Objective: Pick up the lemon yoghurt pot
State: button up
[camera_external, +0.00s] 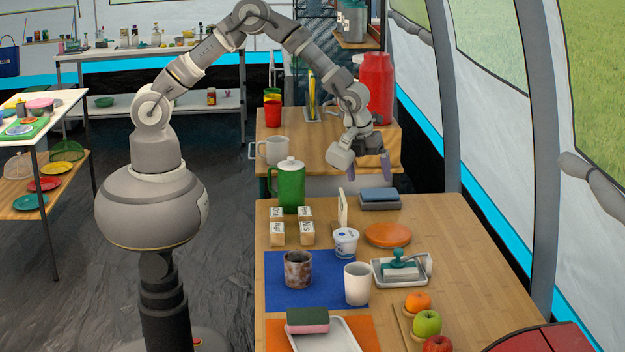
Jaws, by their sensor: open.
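A small white yoghurt pot (346,244) with blue print stands upright on the wooden table, at the back edge of the blue mat. It is the only yoghurt pot I can make out; its flavour is too small to read. My gripper (368,177) hangs above and behind the pot, a little to its right, over the far end of the table. Its fingers point down and are apart, with nothing between them. The gripper does not touch the pot.
A white cup (357,284) and a brown mug (298,270) stand on the blue mat (275,298) in front. An orange disc (388,235) lies right of the pot. A green jug (289,186) and several labelled blocks (277,232) are to the left.

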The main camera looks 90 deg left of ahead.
aim_at(347, 233)
jog(key=s+f+m, duration=0.1)
jog(key=f, duration=0.3)
jog(key=s+d+f+m+g, duration=0.1)
jog(key=s+f+m, duration=0.1)
jog(key=f, duration=0.1)
jog(key=s+d+f+m+g, duration=0.1)
jog(key=s+f, duration=0.1)
jog(key=f, duration=0.2)
jog(key=shift+s+f+m, duration=0.25)
jog(key=shift+f+m, duration=0.05)
jog(key=shift+m, duration=0.1)
notch_tip(347, 233, down, 8)
jog(key=b, duration=0.3)
jog(key=shift+r, duration=0.15)
jog(key=c, duration=1)
